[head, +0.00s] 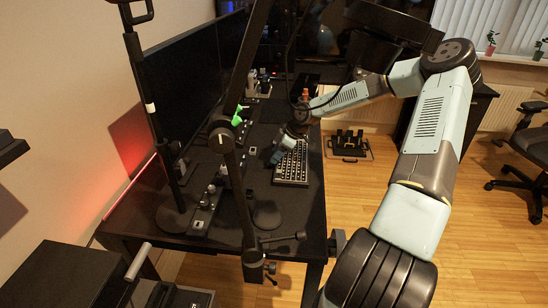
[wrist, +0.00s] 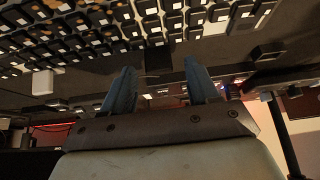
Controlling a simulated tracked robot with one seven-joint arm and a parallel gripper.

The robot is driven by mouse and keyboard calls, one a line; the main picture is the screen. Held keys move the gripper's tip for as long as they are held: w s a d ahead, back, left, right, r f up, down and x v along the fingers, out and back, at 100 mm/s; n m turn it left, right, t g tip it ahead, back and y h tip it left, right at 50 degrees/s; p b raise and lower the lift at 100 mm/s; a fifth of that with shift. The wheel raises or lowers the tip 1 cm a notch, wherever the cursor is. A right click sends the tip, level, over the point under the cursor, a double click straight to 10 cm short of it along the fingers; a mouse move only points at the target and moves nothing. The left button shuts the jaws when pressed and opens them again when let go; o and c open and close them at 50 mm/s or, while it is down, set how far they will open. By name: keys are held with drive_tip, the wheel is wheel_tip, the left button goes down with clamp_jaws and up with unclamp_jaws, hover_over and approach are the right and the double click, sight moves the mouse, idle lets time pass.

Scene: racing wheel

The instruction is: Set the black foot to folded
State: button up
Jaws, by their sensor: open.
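A black keyboard (head: 291,165) with pale key legends lies on the dark desk. In the wrist view its keys (wrist: 90,35) fill the top of the picture. My gripper (head: 280,150) is at the keyboard's left edge in the head view. In the wrist view my gripper (wrist: 160,68) is open, its two blue fingers apart near the keyboard's edge. A dark block shows between the fingertips, and a small dark piece (wrist: 268,51) sits to the right. I cannot tell which is the black foot or how it is set. The head view does not show the foot.
A light piece (wrist: 42,82) shows at the left in the wrist view. Dark monitors (head: 185,85) stand left of the keyboard. A pedal set (head: 348,144) is on the floor beyond.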

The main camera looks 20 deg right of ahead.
drive_tip(key=v, duration=1.1)
drive_tip(key=shift+r, duration=0.2)
drive_tip(key=shift+d, duration=0.1)
